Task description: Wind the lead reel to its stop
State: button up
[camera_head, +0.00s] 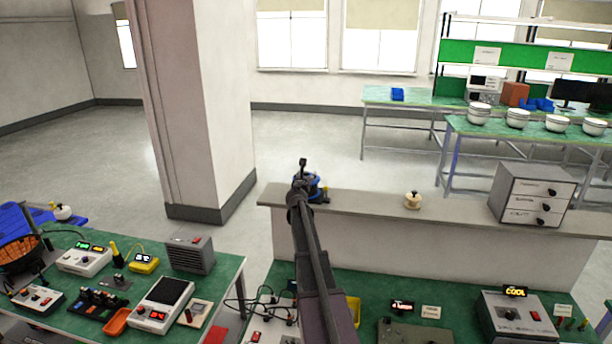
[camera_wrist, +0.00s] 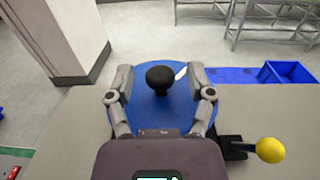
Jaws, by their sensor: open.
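The lead reel (camera_wrist: 148,112) is a blue disc with a black knob (camera_wrist: 160,78) standing on it, centred in the wrist view. In the head view the reel (camera_head: 316,188) shows as a bit of blue behind my arm, on the grey ledge. My gripper (camera_wrist: 162,76) is open, with one finger on each side of the black knob, seemingly apart from it. A small white mark (camera_wrist: 181,73) shows beside the knob. In the head view my gripper (camera_head: 302,165) is at the reel, and my arm hides much of it.
A yellow-balled lever (camera_wrist: 270,150) on a black base stands right of the reel. The ledge (camera_head: 370,203) also bears a cream knobbed thing (camera_head: 412,200) and a grey drawer cabinet (camera_head: 532,193). A pillar (camera_head: 195,100) stands to the left. Instruments crowd the green bench (camera_head: 215,270).

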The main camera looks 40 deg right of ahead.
grip_shut()
jog(key=shift+w+m+g+h, duration=0.15)
jog(key=shift+m+g+h, duration=0.45)
jog(key=shift+g, duration=0.1)
dwell(0.7)
jog(key=m+g+h, duration=0.1)
jog(key=g, duration=0.1)
jog(key=m+g+h, duration=0.1)
jog(key=m+g, duration=0.2)
jog(key=shift+w+a+g+h, duration=0.1)
jog(key=shift+w+g+h, duration=0.2)
jog(key=shift+h, duration=0.1)
jog(key=m+g, duration=0.3)
jog(key=g, duration=0.2)
jog(key=shift+h, duration=0.4)
jog(key=shift+s+m+g, duration=0.1)
jog(key=shift+m+g, duration=0.4)
jog(key=shift+g, duration=0.1)
jog(key=shift+g, duration=0.3)
